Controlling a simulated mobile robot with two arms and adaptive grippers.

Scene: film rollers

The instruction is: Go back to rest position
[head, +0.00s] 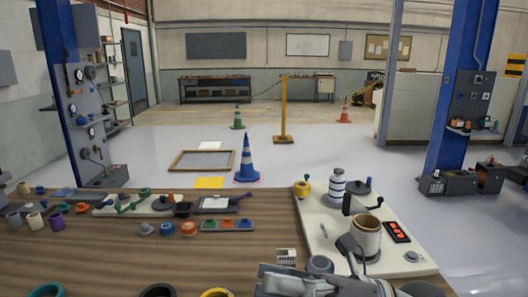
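A grey metal gripper part (310,285), seemingly my right one, shows at the bottom edge, right of centre, in the head view. It is cut off by the frame, and its fingertips cannot be made out. A cream cup-like roller (366,238) with a brown rim stands just beyond it on the pale plate (318,228). A dark bracket-like piece stands against that roller's left side; I cannot tell whether it belongs to my gripper. My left gripper is not in view.
The brown wooden table (120,258) holds several small coloured cups and parts on its left. Beyond, a blue cone (246,162) stands on open grey floor.

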